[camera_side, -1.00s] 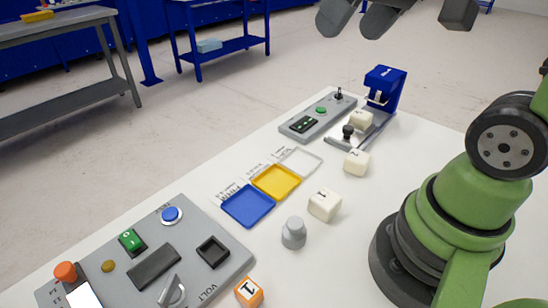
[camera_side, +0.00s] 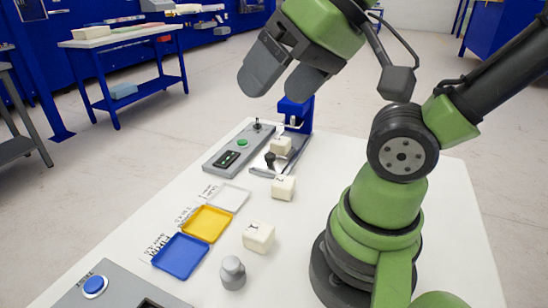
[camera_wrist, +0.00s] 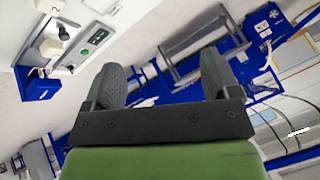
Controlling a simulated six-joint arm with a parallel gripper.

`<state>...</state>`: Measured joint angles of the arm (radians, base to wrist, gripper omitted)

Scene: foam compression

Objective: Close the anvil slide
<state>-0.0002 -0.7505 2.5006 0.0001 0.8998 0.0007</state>
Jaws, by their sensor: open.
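The anvil slide (camera_side: 263,173) is a low grey piece with a dark upright knob (camera_side: 270,159), in front of the blue press (camera_side: 299,114) in the side view. A white cube (camera_side: 281,146) stands beside the knob, at the press. My gripper (camera_side: 269,92) is open and empty, high above the table and apart from the slide. In the wrist view its two fingers (camera_wrist: 163,80) are spread with nothing between them. The knob (camera_wrist: 64,33), the cube (camera_wrist: 50,48) and the blue press (camera_wrist: 38,83) show at upper left there.
A grey control box (camera_side: 238,148) with a green button stands left of the slide. White blocks (camera_side: 283,187) (camera_side: 258,236) and a grey cylinder (camera_side: 232,273) stand nearer. Blue (camera_side: 180,256), yellow (camera_side: 207,223) and pale (camera_side: 229,197) trays line the left.

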